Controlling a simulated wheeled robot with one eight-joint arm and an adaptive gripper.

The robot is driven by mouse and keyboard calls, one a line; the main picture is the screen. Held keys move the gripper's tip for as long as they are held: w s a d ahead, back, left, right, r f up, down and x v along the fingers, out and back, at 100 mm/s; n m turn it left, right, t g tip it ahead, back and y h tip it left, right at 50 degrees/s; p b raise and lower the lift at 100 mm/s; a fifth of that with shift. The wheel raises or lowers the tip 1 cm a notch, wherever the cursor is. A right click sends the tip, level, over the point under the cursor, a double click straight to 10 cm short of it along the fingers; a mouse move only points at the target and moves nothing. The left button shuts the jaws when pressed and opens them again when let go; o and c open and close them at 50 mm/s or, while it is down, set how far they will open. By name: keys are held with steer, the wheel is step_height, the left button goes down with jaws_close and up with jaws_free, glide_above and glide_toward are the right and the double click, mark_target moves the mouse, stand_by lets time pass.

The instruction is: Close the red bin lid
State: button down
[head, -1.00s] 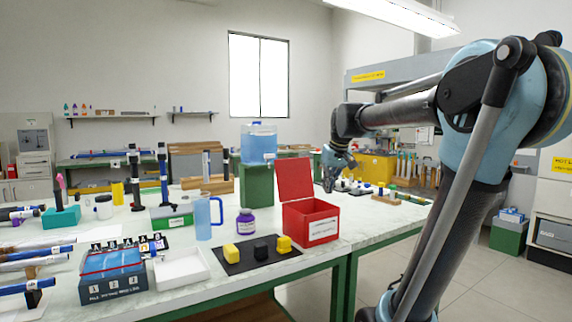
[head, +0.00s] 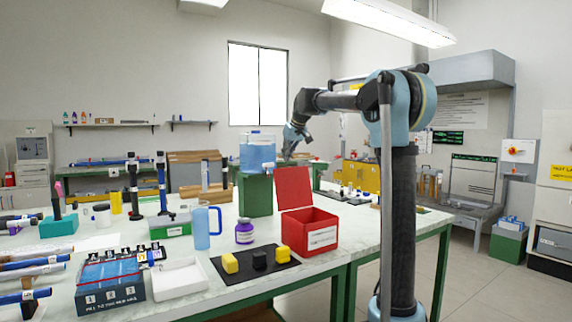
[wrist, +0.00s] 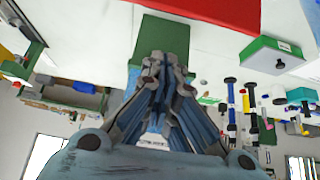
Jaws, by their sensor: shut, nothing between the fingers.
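The red bin (head: 322,236) stands at the right part of the table with a white label on its front. Its red lid (head: 293,188) stands upright at the back edge, so the bin is open. My gripper (head: 289,153) is raised above the lid's top edge in the head view, apart from it in the picture; the depth between them is hard to judge. In the wrist view the fingers (wrist: 163,62) come together, shut and empty. A red surface (wrist: 215,8) shows at the top of that view; whether it is lid or bin I cannot tell.
A green block (head: 256,195) bearing a blue water container (head: 257,152) stands left of the lid. A purple jar (head: 244,231), a blue mug (head: 203,227) and a black mat (head: 275,268) with yellow and black blocks are nearby. Floor is clear right of the table.

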mark_target(285, 169)
steer(key=x, duration=0.9)
steer(key=shift+s+d+r, duration=0.1)
steer(key=shift+s+d, duration=0.5)
steer(key=shift+s, duration=0.25)
steer(key=shift+s+d+r, duration=0.1)
steer(key=shift+s+d, duration=0.5)
steer(key=shift+s, duration=0.3)
